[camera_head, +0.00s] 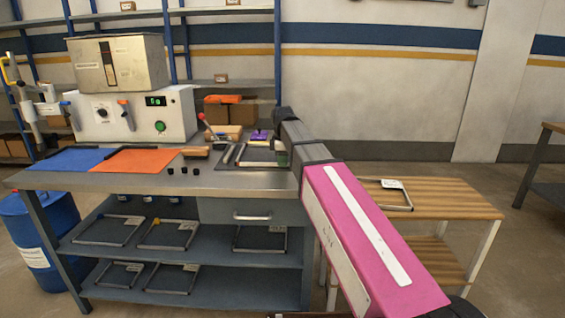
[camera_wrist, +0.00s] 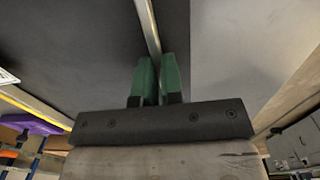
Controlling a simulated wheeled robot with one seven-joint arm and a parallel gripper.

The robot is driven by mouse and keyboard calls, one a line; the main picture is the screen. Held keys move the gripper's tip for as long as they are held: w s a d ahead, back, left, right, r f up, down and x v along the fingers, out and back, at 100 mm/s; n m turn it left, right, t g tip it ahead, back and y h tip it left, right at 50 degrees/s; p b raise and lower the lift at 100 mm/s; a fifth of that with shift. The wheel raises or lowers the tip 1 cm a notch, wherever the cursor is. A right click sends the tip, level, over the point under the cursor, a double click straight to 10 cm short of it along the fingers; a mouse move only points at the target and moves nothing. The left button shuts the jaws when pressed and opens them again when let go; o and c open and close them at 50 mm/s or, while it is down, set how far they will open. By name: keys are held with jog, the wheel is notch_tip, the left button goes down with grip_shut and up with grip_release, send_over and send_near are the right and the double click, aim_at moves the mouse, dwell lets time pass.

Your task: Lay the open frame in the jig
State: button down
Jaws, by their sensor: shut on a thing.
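My gripper (camera_wrist: 158,78) has green fingers shut on a thin metal bar (camera_wrist: 148,28), which looks like one side of an open frame; the rest of that frame is hard to make out. In the head view my gripper (camera_head: 282,158) is low over the right end of the steel bench, partly hidden by my pink arm. A dark flat fixture with rails (camera_head: 228,154), which may be the jig, lies on the bench just left of the gripper. I cannot tell whether the held frame touches it.
The steel bench (camera_head: 130,180) carries a blue mat (camera_head: 70,160), an orange mat (camera_head: 133,159) and a white control machine (camera_head: 175,112). Several frames lie on the shelves below (camera_head: 110,230). Another frame (camera_head: 390,193) lies on the wooden table (camera_head: 450,205) at right.

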jog(key=c, duration=1.2)
grip_release()
jog(key=shift+r, duration=4)
jog(key=shift+s, duration=0.1)
